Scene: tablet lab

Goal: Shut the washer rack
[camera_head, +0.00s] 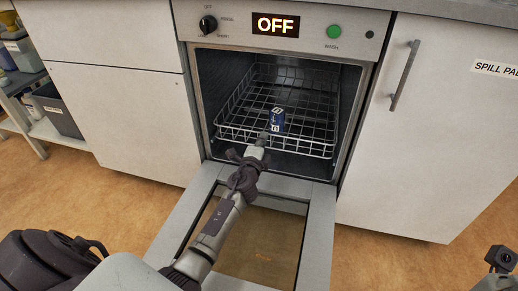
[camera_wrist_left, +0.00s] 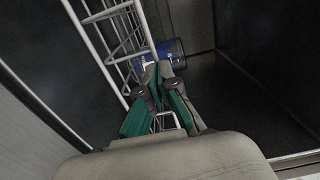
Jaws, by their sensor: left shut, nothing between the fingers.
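The washer rack (camera_head: 235,127) is a wire basket inside the open washer cavity, its front edge close to the opening. A blue cylindrical item with white marks (camera_head: 277,119) is in the rack; it also shows in the left wrist view (camera_wrist_left: 172,52). My left gripper (camera_head: 262,141) is shut and empty at the rack's front edge, over the lowered door. In the left wrist view, my gripper's fingers (camera_wrist_left: 160,72) are together beside the rack wires (camera_wrist_left: 108,45). I cannot tell whether they touch the rack.
The washer door (camera_head: 318,235) is folded down in front, beneath my left arm. The panel display (camera_head: 275,25) reads OFF, with a green button (camera_head: 334,32) and a dial (camera_head: 208,24). White cabinets flank the washer. A shelf with bins (camera_head: 55,112) stands at far left.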

